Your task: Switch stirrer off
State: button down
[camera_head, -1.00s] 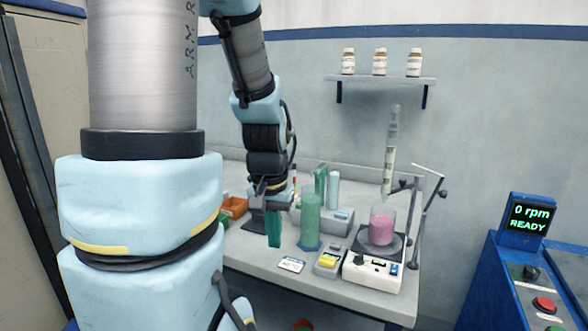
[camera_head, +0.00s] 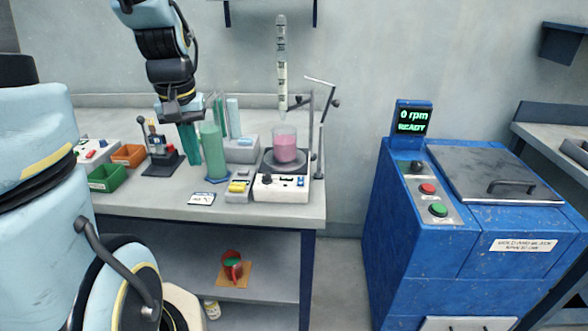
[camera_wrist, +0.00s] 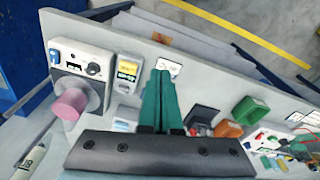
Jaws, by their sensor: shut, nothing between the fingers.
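The white stirrer (camera_head: 281,190) stands on the bench with a dark plate on top. Its front has a dark knob (camera_head: 267,180) and a blue switch (camera_head: 300,182); the switch's position is too small to read. A beaker of pink liquid (camera_head: 285,149) sits on the plate. In the wrist view the stirrer (camera_wrist: 88,60) is at the left, with its blue switch (camera_wrist: 54,57). My gripper (camera_head: 192,160) has green fingers, shut and empty, and is left of the stirrer, by the green cylinder (camera_head: 213,152). The fingers (camera_wrist: 161,75) lie together in the wrist view.
A small device with a yellow top (camera_head: 239,186) stands just left of the stirrer. A clamp stand (camera_head: 318,130) rises at its right. Orange (camera_head: 129,155) and green (camera_head: 107,178) bins are at the left. A blue machine (camera_head: 470,235) reads "0 rpm READY". Floor between bench and machine is clear.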

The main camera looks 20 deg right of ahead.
jog(key=w+d+r+m+b, duration=0.2)
jog(key=w+d+b, duration=0.1)
jog(key=d, duration=1)
notch_tip(320, 180, up, 3)
jog(key=g+b, duration=0.1)
jog(key=b, duration=0.1)
send_over(300, 178)
jog(key=shift+f+m, duration=0.2)
jog(key=shift+m, duration=0.2)
jog(key=shift+f, duration=0.1)
notch_tip(300, 178, down, 14)
jog(key=p, duration=0.3)
